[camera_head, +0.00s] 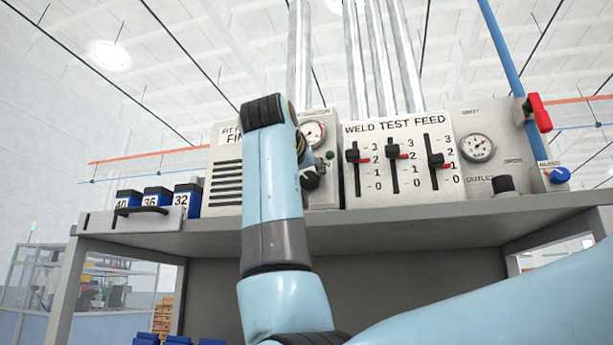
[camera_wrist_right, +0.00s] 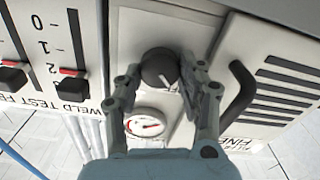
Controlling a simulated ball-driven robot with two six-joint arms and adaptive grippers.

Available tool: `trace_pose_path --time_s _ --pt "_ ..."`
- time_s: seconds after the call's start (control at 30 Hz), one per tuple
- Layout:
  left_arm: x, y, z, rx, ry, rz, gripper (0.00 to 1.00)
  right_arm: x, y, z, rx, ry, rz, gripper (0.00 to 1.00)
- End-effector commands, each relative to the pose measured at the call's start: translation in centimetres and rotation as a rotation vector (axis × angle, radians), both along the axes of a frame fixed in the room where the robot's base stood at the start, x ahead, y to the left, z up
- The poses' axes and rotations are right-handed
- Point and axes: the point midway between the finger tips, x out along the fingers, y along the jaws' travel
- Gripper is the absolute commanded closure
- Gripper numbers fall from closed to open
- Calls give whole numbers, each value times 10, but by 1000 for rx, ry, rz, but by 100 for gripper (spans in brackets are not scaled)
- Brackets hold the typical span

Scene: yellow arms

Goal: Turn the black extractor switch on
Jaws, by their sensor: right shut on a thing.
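The black extractor switch is a round knob (camera_wrist_right: 159,68) with a light pointer mark, on the grey panel beside the black-slotted fume panel. My right gripper (camera_wrist_right: 160,72) has one finger on each side of the knob and is shut on it. In the head view, my light blue right arm rises in front of the panel and hides most of the gripper. A small dark part of the gripper or knob (camera_head: 309,178) shows just right of the wrist; I cannot tell which. My left gripper is not in view.
A pressure gauge (camera_head: 312,132) and green button (camera_head: 329,155) sit close to the knob. The weld test feed panel (camera_head: 372,192) with three sliders stands to the right. A black curved handle (camera_wrist_right: 238,92) is near the right finger. Blue numbered blocks (camera_head: 187,200) stand left.

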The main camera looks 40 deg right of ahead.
Motion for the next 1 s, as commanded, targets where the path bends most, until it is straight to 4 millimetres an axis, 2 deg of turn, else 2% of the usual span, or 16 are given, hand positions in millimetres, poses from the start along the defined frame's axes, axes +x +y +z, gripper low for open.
trace_pose_path --time_s 0.37,1.0 --pt "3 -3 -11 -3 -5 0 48 0 -1 -3 122 -139 -2 93" --pt "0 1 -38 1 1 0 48 -1 -3 -4 513 -596 0 93"
